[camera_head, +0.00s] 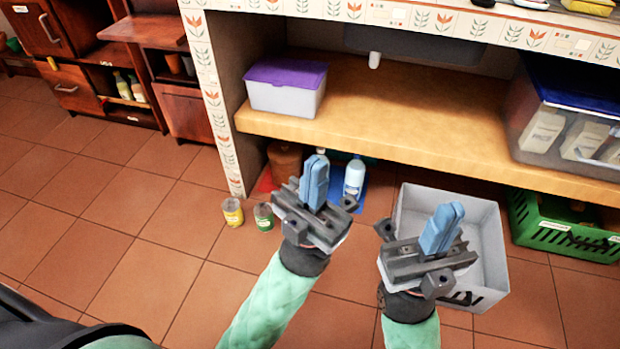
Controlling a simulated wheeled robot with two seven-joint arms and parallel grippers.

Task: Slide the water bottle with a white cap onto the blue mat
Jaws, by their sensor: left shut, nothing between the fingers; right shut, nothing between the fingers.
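A pale blue and white bottle (354,178) stands upright under the shelf, at the blue mat (366,188); its base is partly hidden, so I cannot tell whether it is fully on the mat. A second bottle (320,152) with a whitish top shows behind my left gripper, mostly hidden. My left gripper (314,180) is shut and empty, in front of and left of the pale bottle in the picture. My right gripper (440,228) is shut and empty, further right, over the grey bin. Neither gripper visibly holds a bottle.
A brown jug (285,160) stands by a red mat (265,183) under the shelf. A grey bin (485,215) and green crate (560,235) are at right. The wooden shelf (400,125) overhangs the bottles.

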